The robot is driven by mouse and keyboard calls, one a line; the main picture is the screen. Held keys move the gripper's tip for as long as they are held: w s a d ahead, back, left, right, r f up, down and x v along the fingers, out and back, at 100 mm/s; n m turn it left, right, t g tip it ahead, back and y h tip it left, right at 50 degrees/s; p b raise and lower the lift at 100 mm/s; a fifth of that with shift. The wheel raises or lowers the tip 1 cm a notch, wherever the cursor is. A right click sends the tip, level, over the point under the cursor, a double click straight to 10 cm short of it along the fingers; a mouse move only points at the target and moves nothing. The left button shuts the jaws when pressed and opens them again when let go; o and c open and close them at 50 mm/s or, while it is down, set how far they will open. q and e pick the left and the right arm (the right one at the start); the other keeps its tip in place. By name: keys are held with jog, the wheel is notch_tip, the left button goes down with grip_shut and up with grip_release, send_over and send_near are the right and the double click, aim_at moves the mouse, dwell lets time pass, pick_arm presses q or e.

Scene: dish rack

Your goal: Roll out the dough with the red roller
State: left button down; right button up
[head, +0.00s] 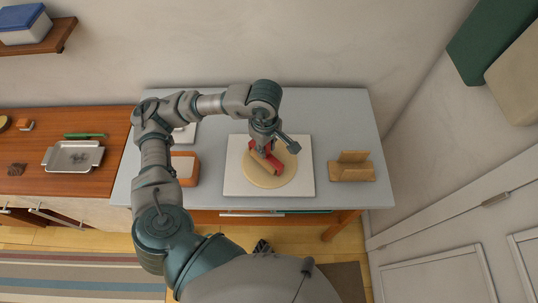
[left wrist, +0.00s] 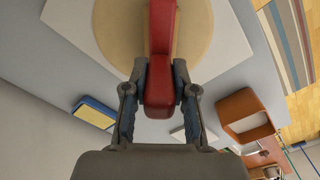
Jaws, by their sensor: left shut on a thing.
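My left gripper (head: 265,146) is shut on the red roller (head: 275,164), above the middle of the white board. In the left wrist view the two fingers (left wrist: 160,75) close on both sides of the red roller (left wrist: 162,30). The dough (head: 262,180) is a flat, round tan disc on the white board (head: 233,184). It also shows under the roller in the left wrist view (left wrist: 118,28). The roller lies over the dough; I cannot tell whether it touches it. My left wrist hides part of the roller and dough in the head view. My right gripper is not in view.
The board lies on a grey table (head: 330,115). A wooden stand (head: 351,172) is to its right. An orange-brown box (head: 184,168) is to its left. A wooden counter (head: 30,183) on the left carries a metal tray (head: 73,156). The table's back right is clear.

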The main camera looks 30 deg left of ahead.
pick_arm(q)
jog(key=shift+s+a+f, duration=0.1)
jog(key=shift+s+a, duration=0.05)
jog(key=shift+s, duration=0.7)
jog(key=shift+s+a+f, duration=0.1)
jog(key=shift+s, duration=0.75)
notch_tip(320, 180, up, 6)
jog(key=p, duration=0.3)
jog(key=shift+w+r, duration=0.15)
jog(key=shift+a, duration=0.1)
